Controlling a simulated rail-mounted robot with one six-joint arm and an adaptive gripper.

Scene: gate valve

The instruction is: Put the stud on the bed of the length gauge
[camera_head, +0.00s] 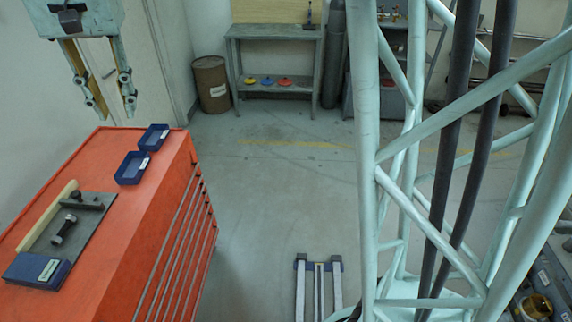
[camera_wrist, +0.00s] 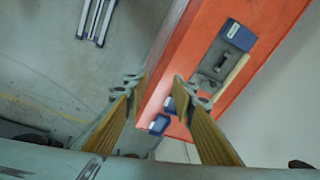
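A dark stud-like piece (camera_head: 64,230), thick at both ends, lies on a grey plate (camera_head: 88,228) on the orange cabinet top. A dark bar with a knob (camera_head: 85,202) lies just behind it. A pale strip (camera_head: 48,216) runs along the plate's left edge, and a blue block with a white label (camera_head: 38,271) sits at its near end. This group looks like the length gauge, but I cannot tell which part is its bed. In the wrist view the plate (camera_wrist: 215,66) is small. My gripper (camera_head: 116,110) is open and empty, high above and beyond the plate.
Two blue trays (camera_head: 133,167) (camera_head: 154,138) stand on the orange cabinet (camera_head: 130,215), near its far end. A workbench (camera_head: 275,35), a brown drum (camera_head: 211,83) and a dark cylinder (camera_head: 333,55) stand at the back.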

